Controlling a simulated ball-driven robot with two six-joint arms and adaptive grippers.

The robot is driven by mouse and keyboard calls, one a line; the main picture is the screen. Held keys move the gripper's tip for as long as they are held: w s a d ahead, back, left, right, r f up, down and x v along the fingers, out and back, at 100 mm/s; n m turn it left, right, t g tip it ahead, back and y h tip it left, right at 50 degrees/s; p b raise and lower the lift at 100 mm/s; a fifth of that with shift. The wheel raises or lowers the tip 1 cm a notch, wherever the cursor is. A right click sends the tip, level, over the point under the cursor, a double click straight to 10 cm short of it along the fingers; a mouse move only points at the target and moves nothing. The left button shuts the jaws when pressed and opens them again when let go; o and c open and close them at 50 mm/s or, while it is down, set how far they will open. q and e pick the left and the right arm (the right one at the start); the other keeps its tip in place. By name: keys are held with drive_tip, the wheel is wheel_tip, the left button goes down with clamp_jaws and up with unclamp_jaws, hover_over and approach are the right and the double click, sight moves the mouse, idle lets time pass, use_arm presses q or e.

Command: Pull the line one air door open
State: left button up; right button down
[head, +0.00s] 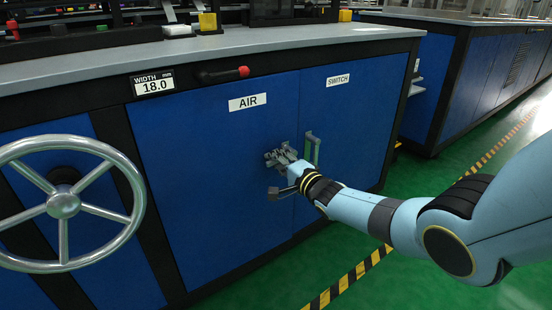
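The blue air door (205,170) is on the front of the machine, with a white AIR label (247,102) near its top. It appears closed and flush with the cabinet. My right gripper (274,157) reaches in from the right and is at the door's right edge, where the door's handle would be hidden behind it. I cannot tell whether its fingers are open or closed on anything. The switch door (350,120), labelled SWITCH, is just right, with a silver vertical handle (313,149) beside my gripper. My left gripper is not in view.
A large silver handwheel (63,204) sticks out at the left. A black lever with a red tip (243,71) and a WIDTH display (154,84) are above the door. Green floor (410,277) with a yellow-black stripe (347,280) lies in front. Another blue cabinet (480,85) stands behind right.

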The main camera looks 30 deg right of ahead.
drive_tip(key=shift+d, duration=0.1)
idle(0.3)
drive_tip(key=shift+s, duration=0.25)
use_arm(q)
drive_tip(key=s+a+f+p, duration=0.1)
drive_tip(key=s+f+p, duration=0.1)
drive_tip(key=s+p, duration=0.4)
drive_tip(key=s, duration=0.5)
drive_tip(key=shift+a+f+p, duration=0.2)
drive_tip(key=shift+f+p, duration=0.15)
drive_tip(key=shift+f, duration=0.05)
use_arm(e)
drive_tip(key=s+a+m+h, duration=0.2)
drive_tip(key=s+a+h, duration=0.1)
drive_tip(key=s, duration=1)
drive_tip(key=shift+s+a+m+h, duration=0.2)
drive_tip(key=shift+a+m+h, duration=0.1)
drive_tip(key=shift+a+h, duration=0.15)
drive_tip(key=shift+f, duration=0.15)
drive_tip(key=c, duration=1.3)
unclamp_jaws()
drive_tip(key=shift+w+a, duration=0.1)
